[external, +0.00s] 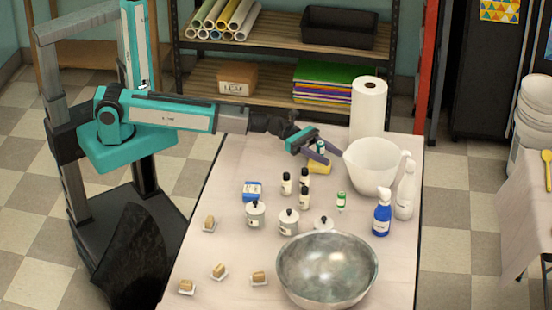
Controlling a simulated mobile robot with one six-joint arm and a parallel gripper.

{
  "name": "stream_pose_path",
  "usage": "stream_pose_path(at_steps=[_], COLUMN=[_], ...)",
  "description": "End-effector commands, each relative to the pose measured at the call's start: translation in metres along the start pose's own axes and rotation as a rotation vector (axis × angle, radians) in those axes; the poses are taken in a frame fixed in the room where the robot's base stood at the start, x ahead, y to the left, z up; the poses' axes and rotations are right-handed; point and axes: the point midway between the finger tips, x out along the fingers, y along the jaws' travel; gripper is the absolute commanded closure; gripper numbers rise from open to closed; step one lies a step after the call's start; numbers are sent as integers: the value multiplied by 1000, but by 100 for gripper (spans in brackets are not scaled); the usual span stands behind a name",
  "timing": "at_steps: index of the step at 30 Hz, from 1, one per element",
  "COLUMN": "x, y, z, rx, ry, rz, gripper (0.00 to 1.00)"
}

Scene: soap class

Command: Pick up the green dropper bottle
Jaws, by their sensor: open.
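A small white bottle with a green band (341,201) stands upright on the table, right of the black-capped bottles. A second small green-and-white item (320,147) shows between or just behind my gripper's fingers. It is partly hidden, and I cannot tell which of the two is the dropper bottle. My gripper (319,149) is open above the far part of the table, near the yellow block. I cannot tell whether it touches the item there.
A white pitcher (373,165) and a paper towel roll (368,110) stand close right of my gripper. Black-capped bottles (286,184), lidded jars (256,215), a blue spray bottle (382,213) and a metal bowl (328,270) stand nearer. The table's far left is clear.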

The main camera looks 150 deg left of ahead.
Motion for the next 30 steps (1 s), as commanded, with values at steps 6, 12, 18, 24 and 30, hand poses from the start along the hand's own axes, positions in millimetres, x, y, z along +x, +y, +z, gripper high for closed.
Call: stream_pose_path(at_steps=[6, 12, 18, 24, 30], x=[0, 0, 0, 0, 0], y=[0, 0, 0, 0, 0], z=[0, 0, 0, 0, 7], rx=[0, 0, 0, 0, 1], ry=[0, 0, 0, 0, -1], rz=[0, 0, 0, 0, 0], gripper=[56, 78, 100, 100, 100])
